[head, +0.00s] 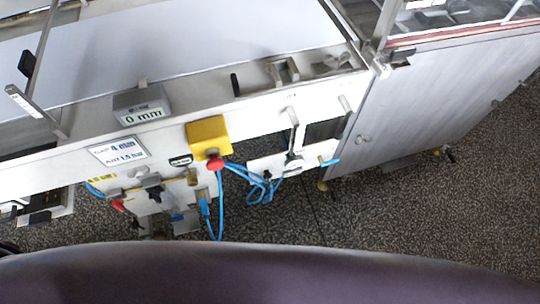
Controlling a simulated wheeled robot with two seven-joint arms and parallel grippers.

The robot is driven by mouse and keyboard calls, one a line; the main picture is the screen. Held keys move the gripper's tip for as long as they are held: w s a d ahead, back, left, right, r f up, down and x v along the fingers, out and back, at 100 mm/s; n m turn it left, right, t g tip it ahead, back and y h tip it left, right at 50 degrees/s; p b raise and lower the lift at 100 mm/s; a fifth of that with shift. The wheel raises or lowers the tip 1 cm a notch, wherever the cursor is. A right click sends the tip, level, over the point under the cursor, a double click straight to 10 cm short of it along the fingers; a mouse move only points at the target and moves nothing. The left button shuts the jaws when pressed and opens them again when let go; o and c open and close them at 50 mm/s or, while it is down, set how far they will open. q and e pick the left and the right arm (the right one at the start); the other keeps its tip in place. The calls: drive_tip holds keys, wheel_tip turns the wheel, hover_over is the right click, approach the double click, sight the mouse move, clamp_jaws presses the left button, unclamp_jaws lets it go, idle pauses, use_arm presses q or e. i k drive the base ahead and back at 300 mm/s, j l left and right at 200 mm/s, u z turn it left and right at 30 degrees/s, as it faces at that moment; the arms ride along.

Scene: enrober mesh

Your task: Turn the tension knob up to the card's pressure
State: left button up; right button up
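A grey display box (141,106) above the card reads "0 mm". I see neither of my grippers clearly, so none shows near the knob.
A yellow box with a red button (209,138) sticks out right of the readout. Blue hoses (219,205) hang below it. A grey cabinet door (435,110) fills the right. Black-and-white parts (45,207) show at the far left. Speckled floor (300,220) lies below the machine.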

sight(268, 176)
drive_tip(key=u, duration=0.4)
drive_tip(key=j+u, duration=0.15)
drive_tip(key=u, duration=0.25)
drive_tip(key=k+j+u, duration=0.1)
drive_tip(key=u, duration=0.25)
drive_tip(key=k+l+z, duration=0.1)
drive_tip(key=k+z, duration=0.4)
drive_tip(key=k+l+z, duration=0.25)
drive_tip(key=k+z, duration=0.25)
